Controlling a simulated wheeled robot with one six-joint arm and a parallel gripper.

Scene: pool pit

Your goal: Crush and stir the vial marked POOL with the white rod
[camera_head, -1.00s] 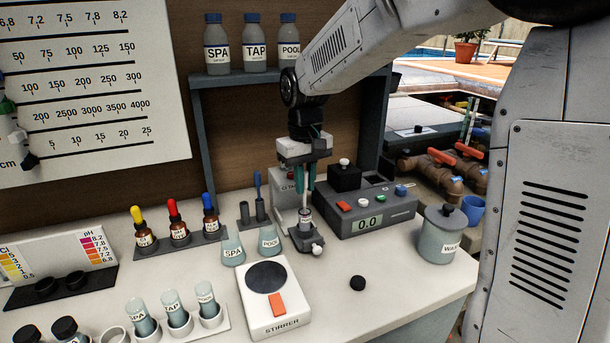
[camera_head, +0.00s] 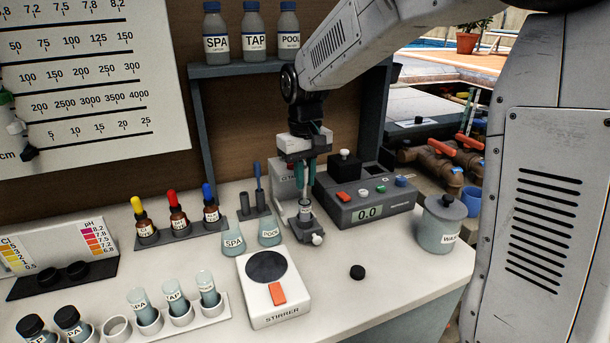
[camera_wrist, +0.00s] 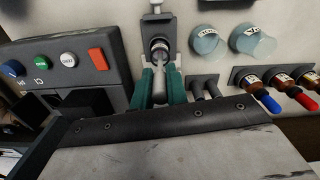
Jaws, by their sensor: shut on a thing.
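My gripper (camera_head: 304,187) points down at the back of the bench, its teal fingers shut on the white rod (camera_wrist: 160,78). The rod stands about upright between the fingers, its lower end at the mouth of a small vial (camera_head: 305,209). The vial sits in a grey holder (camera_head: 305,229) with a white knob. The vial also shows in the wrist view (camera_wrist: 159,48), just beyond the fingertips. Its label is too small to read, and I cannot tell how deep the rod reaches.
A grey meter (camera_head: 366,205) stands close right of my gripper. SPA (camera_head: 233,243) and POOL (camera_head: 269,232) beakers stand to the left, a stirrer (camera_head: 272,300) in front. A black cap (camera_head: 357,272) and the waste jar (camera_head: 440,228) are to the right.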

